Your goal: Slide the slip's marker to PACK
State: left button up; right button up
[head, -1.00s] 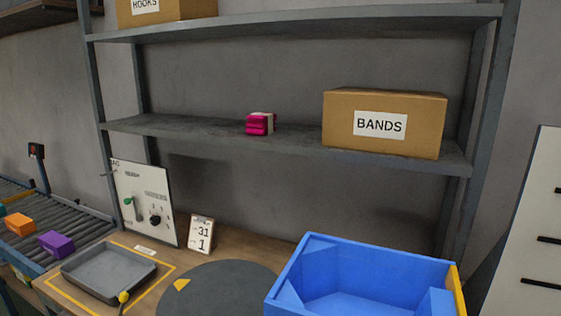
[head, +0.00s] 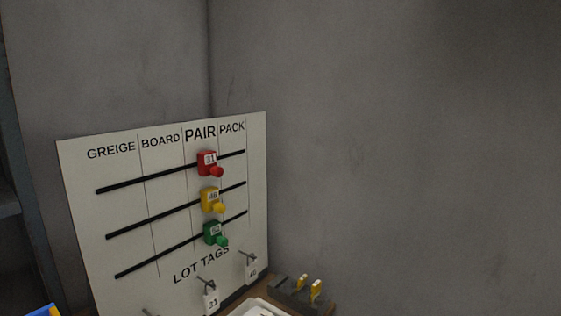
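A white board (head: 90,200) stands in the corner, with columns headed GREIGE, BOARD, PAIR and PACK and three black slots. A red marker (head: 207,162) labelled 31 sits on the top slot. A yellow marker (head: 210,200) sits on the middle slot; its label looks like 48. A green marker (head: 212,233) sits on the bottom slot, its number too small to read surely. All three are in the PAIR column, near the PACK line. No slip is identifiable, and neither gripper shows.
Below the slots, under LOT TAGS, hang white tags, one reading 31 (head: 211,301) and another (head: 252,270) further right. A dark block with yellow-topped pieces (head: 302,291) and a white tray-like item (head: 262,307) are at the bottom. A blue edge (head: 43,310) shows bottom left.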

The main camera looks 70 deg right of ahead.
aim_at(208, 166)
jog(key=z, duration=1.8)
